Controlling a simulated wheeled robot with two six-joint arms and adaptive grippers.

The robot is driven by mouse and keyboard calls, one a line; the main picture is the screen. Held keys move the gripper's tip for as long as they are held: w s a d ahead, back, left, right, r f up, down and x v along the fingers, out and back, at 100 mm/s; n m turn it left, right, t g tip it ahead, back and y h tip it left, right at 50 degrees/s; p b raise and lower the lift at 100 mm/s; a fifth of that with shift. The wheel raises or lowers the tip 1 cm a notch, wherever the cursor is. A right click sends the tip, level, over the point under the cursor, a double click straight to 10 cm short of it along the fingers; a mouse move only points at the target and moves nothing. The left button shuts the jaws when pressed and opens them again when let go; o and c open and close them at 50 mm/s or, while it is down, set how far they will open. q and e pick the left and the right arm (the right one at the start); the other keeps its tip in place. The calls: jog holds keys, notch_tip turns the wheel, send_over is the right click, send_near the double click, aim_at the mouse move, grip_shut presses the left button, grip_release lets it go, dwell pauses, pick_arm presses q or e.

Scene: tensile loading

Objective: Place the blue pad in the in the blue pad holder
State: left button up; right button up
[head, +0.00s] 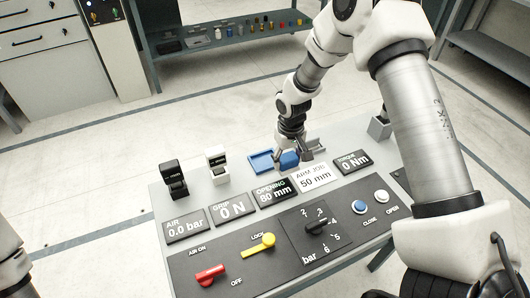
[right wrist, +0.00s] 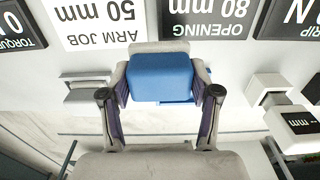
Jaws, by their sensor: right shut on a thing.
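My right gripper (head: 297,154) is shut on the blue pad (head: 289,160), low over the back of the console. In the right wrist view the blue pad (right wrist: 160,78) sits between the two fingers of the right gripper (right wrist: 163,88). The blue pad holder (head: 261,163), a shallow blue tray, lies at the console's back edge, just left of and partly behind the pad. In the right wrist view only slivers of the blue holder (right wrist: 179,102) show past the pad. I cannot tell whether the pad touches it. My left gripper is out of view.
A grey holder (head: 315,147) stands just right of the gripper. Black (head: 174,180) and white (head: 217,165) clamp-like blocks stand to the left. Display plates (head: 273,191) lie in front, with a red lever (head: 210,275), yellow lever (head: 258,245) and knob (head: 316,227) nearer me.

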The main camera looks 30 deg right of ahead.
jog(key=w+a, duration=0.1)
jog(key=w, duration=0.4)
jog(key=w+a+f+p, duration=0.1)
jog(key=w, duration=0.2)
jog(key=shift+a, duration=0.3)
jog(key=f, duration=0.1)
jog(key=f+p, duration=0.1)
jog(key=f, duration=0.1)
jog(key=shift+w+a, duration=0.15)
jog(key=shift+w, duration=0.15)
jog(key=shift+f, duration=0.3)
jog(key=o, duration=1)
notch_tip(320, 180, up, 12)
jog(key=shift+r+b, duration=0.1)
jog(key=shift+b, duration=0.6)
